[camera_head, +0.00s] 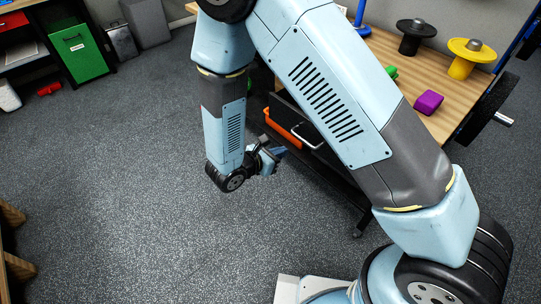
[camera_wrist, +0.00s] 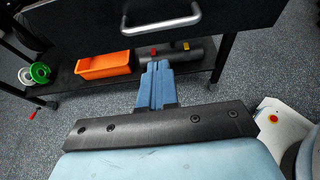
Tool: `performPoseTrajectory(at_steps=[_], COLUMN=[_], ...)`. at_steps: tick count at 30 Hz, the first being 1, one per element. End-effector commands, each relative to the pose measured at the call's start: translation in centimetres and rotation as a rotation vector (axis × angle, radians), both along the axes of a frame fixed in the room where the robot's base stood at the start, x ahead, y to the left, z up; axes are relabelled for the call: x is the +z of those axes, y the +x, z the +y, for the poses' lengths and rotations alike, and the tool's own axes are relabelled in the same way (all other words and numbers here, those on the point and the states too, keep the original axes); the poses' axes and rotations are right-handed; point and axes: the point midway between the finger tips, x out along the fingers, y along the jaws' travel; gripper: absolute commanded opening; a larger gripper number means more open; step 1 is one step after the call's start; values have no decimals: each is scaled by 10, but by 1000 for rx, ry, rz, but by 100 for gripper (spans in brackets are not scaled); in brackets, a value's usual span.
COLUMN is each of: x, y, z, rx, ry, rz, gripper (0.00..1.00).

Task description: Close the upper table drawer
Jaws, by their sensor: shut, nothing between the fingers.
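The table (camera_head: 455,100) has a wooden top and a black frame. The upper drawer's black front (camera_wrist: 85,30) fills the top of the wrist view, with a silver bar handle (camera_wrist: 161,22) on it. The handle also shows in the head view (camera_head: 308,137), partly behind my arm. My arm hides much of the drawer, so I cannot tell how far it stands out. My gripper (camera_wrist: 158,68) is shut and empty, its blue fingers pointing toward the table, below the handle in the wrist picture and apart from it. In the head view it (camera_head: 281,152) is just left of the handle.
An orange bin (camera_wrist: 104,66) and green and white rolls (camera_wrist: 35,73) sit on the table's low shelf. A purple block (camera_head: 428,102) and yellow and black weights (camera_head: 470,58) are on the tabletop. The speckled floor (camera_head: 120,170) to the left is clear.

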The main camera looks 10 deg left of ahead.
Motion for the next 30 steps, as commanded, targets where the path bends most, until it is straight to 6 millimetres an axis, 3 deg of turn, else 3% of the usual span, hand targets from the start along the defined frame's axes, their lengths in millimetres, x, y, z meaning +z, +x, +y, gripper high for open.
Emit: performPoseTrajectory(at_steps=[3, 12, 30], x=[-8, -1, 0], y=[16, 42, 48], z=[-13, -32, -35], rx=[-2, 0, 3], ry=[-2, 1, 1], rz=[1, 0, 1], gripper=[0, 0, 0])
